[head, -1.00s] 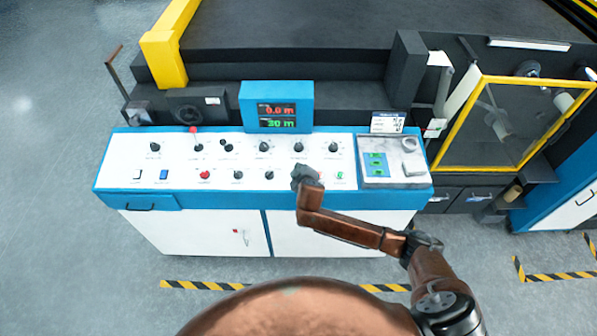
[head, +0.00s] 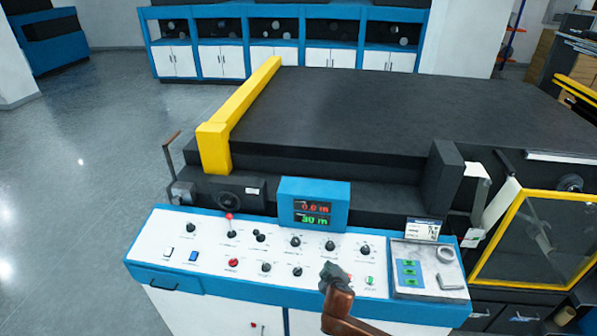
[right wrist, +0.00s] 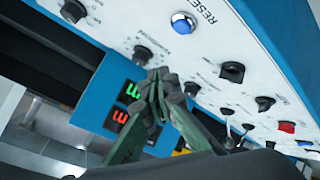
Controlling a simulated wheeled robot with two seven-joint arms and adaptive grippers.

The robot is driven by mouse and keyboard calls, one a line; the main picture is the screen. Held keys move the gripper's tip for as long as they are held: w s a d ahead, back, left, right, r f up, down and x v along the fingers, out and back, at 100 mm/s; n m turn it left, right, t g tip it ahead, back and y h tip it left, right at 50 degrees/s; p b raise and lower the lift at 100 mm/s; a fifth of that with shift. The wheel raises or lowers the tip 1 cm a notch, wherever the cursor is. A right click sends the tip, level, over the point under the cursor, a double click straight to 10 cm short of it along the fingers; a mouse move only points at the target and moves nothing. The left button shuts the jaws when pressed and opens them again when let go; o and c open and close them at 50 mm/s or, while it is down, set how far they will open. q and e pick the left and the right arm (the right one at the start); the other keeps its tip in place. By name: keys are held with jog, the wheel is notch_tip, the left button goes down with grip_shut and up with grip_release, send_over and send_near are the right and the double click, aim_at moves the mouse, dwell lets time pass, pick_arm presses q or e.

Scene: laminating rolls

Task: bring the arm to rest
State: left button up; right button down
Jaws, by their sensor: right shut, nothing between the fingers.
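My right gripper (head: 334,274) is over the right half of the white control panel (head: 215,246), just left of the green button (head: 370,281). In the right wrist view its dark fingers (right wrist: 160,85) are closed together with nothing between them. There they appear in front of a black knob (right wrist: 142,55) and the display (right wrist: 120,113). A round blue button (right wrist: 183,22) marked RESET is apart from the fingertips. Whether the gripper touches the panel cannot be told. My left gripper is not in view.
The blue display box (head: 314,204) stands behind the panel, showing red and green digits. Several knobs and a red-topped lever (head: 230,226) rise from the panel. A grey tray (head: 428,270) lies at its right end. A yellow-framed guard (head: 520,240) is farther right. Open floor (head: 90,180) is at left.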

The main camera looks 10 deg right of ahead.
jog(key=s+f+m+g, duration=0.2)
jog(key=s+f, duration=0.3)
jog(key=s, duration=0.4)
jog(key=s+d+f+m+g, duration=0.15)
jog(key=s+d, duration=0.35)
jog(key=s, duration=0.6)
jog(key=s+d+f+m+g, duration=0.1)
jog(key=s+d+m+g, duration=0.3)
jog(key=s, duration=0.8)
jog(key=s+d+f+m, duration=0.1)
jog(key=s+d, duration=0.5)
jog(key=s, duration=0.5)
notch_tip(320, 180, down, 33)
jog(key=s+n+g+b, duration=0.1)
jog(key=b, duration=0.5)
jog(key=s+f+g+b, duration=0.1)
jog(key=s+f+b, duration=0.1)
jog(key=s+f, duration=0.8)
jog(key=s+f+y+b, duration=0.1)
jog(key=s+f+b, duration=0.2)
jog(key=s+f, duration=0.8)
notch_tip(320, 180, down, 4)
jog(key=shift+a+f+n+g, duration=0.25)
jog(key=shift+a+n+g, duration=0.1)
jog(key=shift+a, duration=0.1)
